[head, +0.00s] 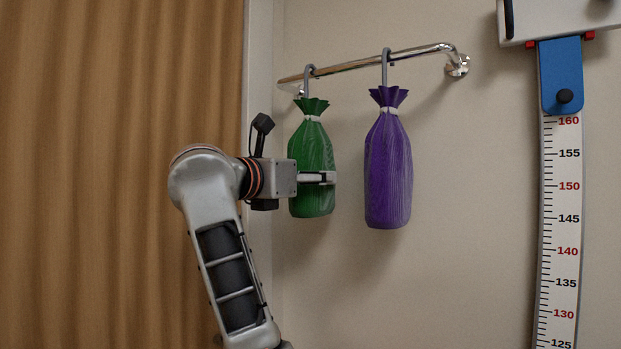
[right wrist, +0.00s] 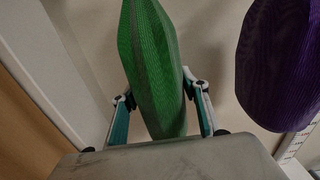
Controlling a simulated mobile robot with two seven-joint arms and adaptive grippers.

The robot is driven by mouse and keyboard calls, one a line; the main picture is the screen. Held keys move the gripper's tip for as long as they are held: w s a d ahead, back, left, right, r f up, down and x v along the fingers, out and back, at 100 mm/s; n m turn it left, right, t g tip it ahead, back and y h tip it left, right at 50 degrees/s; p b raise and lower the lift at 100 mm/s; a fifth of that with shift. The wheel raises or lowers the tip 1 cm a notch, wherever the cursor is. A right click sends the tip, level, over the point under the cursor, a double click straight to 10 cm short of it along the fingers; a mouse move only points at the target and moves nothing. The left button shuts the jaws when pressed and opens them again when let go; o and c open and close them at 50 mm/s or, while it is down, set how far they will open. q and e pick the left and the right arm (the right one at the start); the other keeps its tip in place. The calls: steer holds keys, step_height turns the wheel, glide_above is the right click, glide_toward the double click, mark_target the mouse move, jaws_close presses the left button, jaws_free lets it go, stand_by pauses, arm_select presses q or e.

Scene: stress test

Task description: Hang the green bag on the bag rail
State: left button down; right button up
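The green bag (head: 311,152) is upright below the chrome bag rail (head: 355,65). Its grey hook reaches up to the rail and appears to loop over it near the left end. I cannot tell whether the rail bears the weight. My right gripper (head: 318,178) is at the bag's lower half, with one finger across its front. In the right wrist view the green bag (right wrist: 155,75) is between both fingers, which look closed against its sides. My left gripper is in neither view.
A purple bag (head: 388,170) hangs by its hook from the rail, just right of the green bag with a narrow gap. A wooden panel (head: 110,120) is at the left. A height scale (head: 558,230) stands at the right. Bare wall lies below the bags.

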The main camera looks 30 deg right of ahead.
mark_target(303, 126)
steer(key=o, duration=0.5)
step_height(303, 126, up, 10)
steer(key=shift+r, duration=0.1)
stand_by(0.4)
